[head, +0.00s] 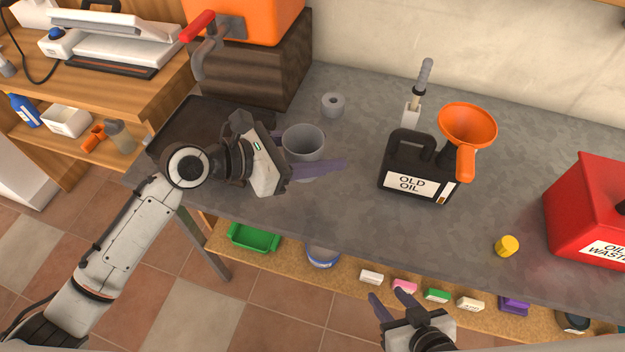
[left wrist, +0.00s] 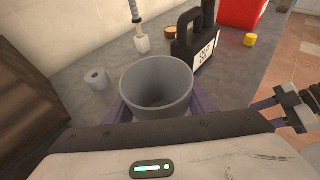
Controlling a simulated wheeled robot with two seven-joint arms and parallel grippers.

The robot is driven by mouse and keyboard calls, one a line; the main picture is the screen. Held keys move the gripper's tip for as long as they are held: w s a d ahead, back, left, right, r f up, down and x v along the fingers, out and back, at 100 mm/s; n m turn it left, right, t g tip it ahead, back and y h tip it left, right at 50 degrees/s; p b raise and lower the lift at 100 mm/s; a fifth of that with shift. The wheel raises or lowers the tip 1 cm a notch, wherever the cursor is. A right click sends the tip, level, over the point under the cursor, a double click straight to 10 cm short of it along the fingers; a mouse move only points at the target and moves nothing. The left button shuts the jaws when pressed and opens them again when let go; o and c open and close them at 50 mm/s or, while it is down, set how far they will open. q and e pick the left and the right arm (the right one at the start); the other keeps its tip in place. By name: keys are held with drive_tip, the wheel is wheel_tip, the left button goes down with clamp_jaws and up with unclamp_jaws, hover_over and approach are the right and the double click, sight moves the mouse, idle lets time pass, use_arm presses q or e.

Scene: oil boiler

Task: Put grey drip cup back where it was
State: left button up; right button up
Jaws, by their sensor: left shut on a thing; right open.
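The grey drip cup (head: 303,140) is upright over the grey worktop, right of the dark tray (head: 190,128). My left gripper (head: 312,168) is shut on the cup, its purple fingers on either side of it. In the left wrist view the cup (left wrist: 157,84) fills the middle, its open top showing an empty-looking inside. Whether its base touches the worktop is hidden. My right gripper (head: 392,302) is open and empty, low in front of the bench's lower shelf.
A grey roll (head: 333,105) stands behind the cup. The black OLD OIL can (head: 415,170) with an orange funnel (head: 467,125) stands to the right. Further right are a yellow cap (head: 507,246) and a red waste can (head: 590,210). An orange boiler (head: 250,20) on a dark block is behind the tray.

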sight(318, 184)
use_arm(q)
wheel_tip(318, 184, down, 4)
drive_tip(key=shift+r, duration=0.25)
wheel_tip(318, 184, down, 3)
drive_tip(key=shift+f+b, duration=0.1)
drive_tip(key=shift+b, duration=0.65)
drive_tip(key=shift+f, duration=0.15)
drive_tip(key=shift+f, duration=0.2)
drive_tip(key=o, duration=1.1)
